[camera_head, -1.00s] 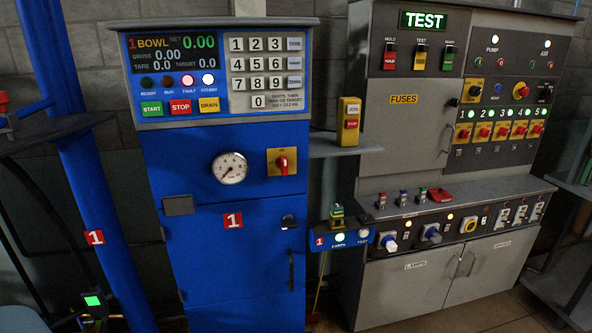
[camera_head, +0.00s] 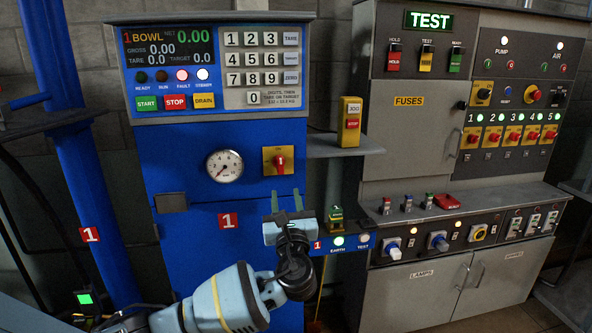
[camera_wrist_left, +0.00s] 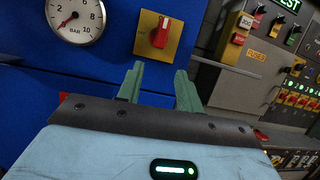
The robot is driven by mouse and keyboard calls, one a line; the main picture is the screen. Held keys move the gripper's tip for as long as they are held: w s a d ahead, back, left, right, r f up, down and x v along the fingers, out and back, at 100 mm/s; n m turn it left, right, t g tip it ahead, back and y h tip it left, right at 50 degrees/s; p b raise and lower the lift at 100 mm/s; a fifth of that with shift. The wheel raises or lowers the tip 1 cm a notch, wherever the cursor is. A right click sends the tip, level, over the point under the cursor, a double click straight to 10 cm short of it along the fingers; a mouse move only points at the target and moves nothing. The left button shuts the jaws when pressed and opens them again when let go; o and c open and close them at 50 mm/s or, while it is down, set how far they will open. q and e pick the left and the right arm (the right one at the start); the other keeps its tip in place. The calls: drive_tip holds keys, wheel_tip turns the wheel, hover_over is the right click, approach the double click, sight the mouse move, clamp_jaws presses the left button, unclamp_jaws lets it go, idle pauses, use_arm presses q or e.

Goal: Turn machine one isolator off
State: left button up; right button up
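The machine one isolator is a red rotary handle (camera_head: 280,162) on a yellow square plate (camera_head: 268,154), on the front of the blue machine one cabinet (camera_head: 185,235). In the left wrist view the red handle (camera_wrist_left: 161,33) stands roughly upright on its yellow plate (camera_wrist_left: 146,48). My left gripper (camera_head: 286,200) is just below the isolator in the head view, with two green fingers pointing up. In the left wrist view the fingers (camera_wrist_left: 160,85) are apart with nothing between them, and the handle lies beyond their tips. My right gripper is not in view.
A pressure gauge (camera_head: 225,166) sits left of the isolator. A yellow jog/stop box (camera_head: 350,121) stands on a shelf at the right. The blue earth/test panel (camera_head: 350,243) is right of my gripper. The grey test cabinet (camera_head: 420,150) fills the right side.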

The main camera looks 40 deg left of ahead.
sight(281, 170)
use_arm(q)
drive_tip(key=shift+y, duration=0.5)
drive_tip(key=shift+s+d+r+x, duration=0.1)
drive_tip(key=shift+r+x, duration=0.2)
drive_tip(key=shift+x, duration=1.2)
drive_tip(key=shift+s+d+r+x, duration=0.15)
drive_tip(key=shift+r+x, duration=0.2)
drive_tip(key=shift+x, duration=1.15)
drive_tip(key=shift+s+a+r+x, duration=0.1)
drive_tip(key=shift+r+x, duration=0.2)
drive_tip(key=shift+x, duration=1.15)
drive_tip(key=shift+c, duration=0.3)
clamp_jaws()
